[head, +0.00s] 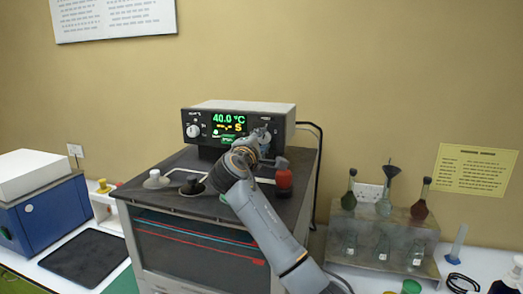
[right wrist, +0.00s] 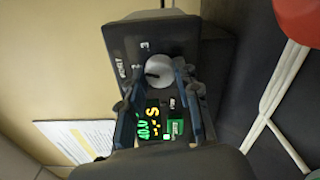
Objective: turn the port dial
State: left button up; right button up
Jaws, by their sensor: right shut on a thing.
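The control unit (head: 240,111) is a grey box with a black front on top of the bath. Its lit display (head: 229,124) reads 40.0 °C in green, with a yellow S. The port dial (right wrist: 159,70) is a round pale knob with a dark pointer mark, beside the word PORT and numerals, in the right wrist view. In the head view my right gripper mostly covers it. My right gripper (head: 262,137) is at the right of the front panel. Its fingers (right wrist: 155,85) are on either side of the dial, shut on it. My left gripper is not in view.
Another pale knob (head: 193,131) is at the panel's left. Stoppers (head: 156,180) and a red-topped item (head: 284,178) stand on the bath top near my forearm. A rack (head: 384,235) with flasks is at right, a blue box (head: 45,215) at left.

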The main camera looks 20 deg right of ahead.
jog(key=m+b, duration=0.2)
jog(key=m, duration=0.1)
jog(key=m+b, duration=0.1)
jog(key=b, duration=0.1)
jog(key=shift+f+m, duration=0.3)
jog(key=shift+r+m+b, duration=0.15)
jog(key=shift+m+b, duration=1.15)
jog(key=shift+m, duration=0.6)
jog(key=o, duration=1.1)
jog(key=shift+r, duration=0.1)
jog(key=shift+o, duration=0.2)
jog(key=v, duration=1.2)
